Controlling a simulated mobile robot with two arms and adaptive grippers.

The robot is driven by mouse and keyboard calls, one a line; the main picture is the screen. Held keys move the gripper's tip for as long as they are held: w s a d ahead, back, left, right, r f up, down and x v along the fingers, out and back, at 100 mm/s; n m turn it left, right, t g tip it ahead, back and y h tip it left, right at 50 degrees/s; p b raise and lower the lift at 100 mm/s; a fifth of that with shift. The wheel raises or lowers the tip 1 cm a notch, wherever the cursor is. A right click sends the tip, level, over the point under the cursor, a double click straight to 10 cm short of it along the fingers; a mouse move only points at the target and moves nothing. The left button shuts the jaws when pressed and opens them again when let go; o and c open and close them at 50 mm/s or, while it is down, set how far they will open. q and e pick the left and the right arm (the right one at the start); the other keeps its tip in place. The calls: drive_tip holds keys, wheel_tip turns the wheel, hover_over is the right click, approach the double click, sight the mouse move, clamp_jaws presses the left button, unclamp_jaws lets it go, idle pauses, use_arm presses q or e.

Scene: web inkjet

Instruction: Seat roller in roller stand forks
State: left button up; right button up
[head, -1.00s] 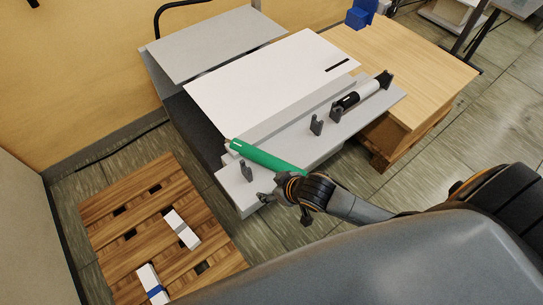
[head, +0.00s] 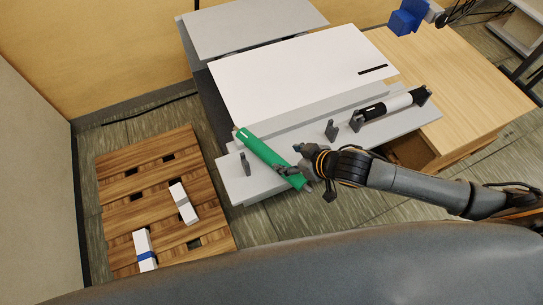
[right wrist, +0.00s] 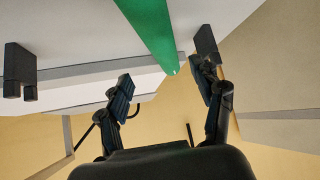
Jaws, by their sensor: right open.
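The green roller (head: 265,154) lies slanted over the grey front ledge (head: 240,186), its near end by the ledge's front edge. It is not lined up with the left dark fork (head: 245,163) and right dark fork (head: 331,129); it passes between them. My right gripper (head: 303,172) is open at the roller's near end. In the right wrist view the roller (right wrist: 152,30) points between the spread fingers (right wrist: 163,88); whether they touch it I cannot tell. A dark fork (right wrist: 19,72) shows at left there. My left gripper is not in view.
A black-and-white roller (head: 390,106) sits in another fork pair at the ledge's right. A white sheet (head: 295,75) covers the machine bed behind. A wooden pallet (head: 150,205) with white boxes lies on the floor at left. A wooden table (head: 455,90) stands at right.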

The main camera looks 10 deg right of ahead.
sight(274, 158)
drive_tip(key=x, duration=0.2)
drive_tip(key=shift+w+f, duration=0.25)
drive_tip(key=shift+f, duration=0.05)
drive_tip(key=shift+w+a+f, duration=0.2)
drive_tip(key=shift+f, duration=0.15)
drive_tip(key=x, duration=0.3)
drive_tip(key=shift+a+f+b, duration=0.25)
drive_tip(key=shift+a+b, duration=0.05)
drive_tip(key=shift+a, duration=0.05)
drive_tip(key=shift+w+a+f, duration=0.25)
drive_tip(key=shift+w+f, duration=0.1)
drive_tip(key=shift+f, duration=0.05)
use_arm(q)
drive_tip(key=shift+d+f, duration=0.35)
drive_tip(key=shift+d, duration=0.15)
use_arm(e)
drive_tip(key=shift+c, duration=1.2)
clamp_jaws()
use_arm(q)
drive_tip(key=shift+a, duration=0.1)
use_arm(e)
drive_tip(key=shift+r, duration=0.1)
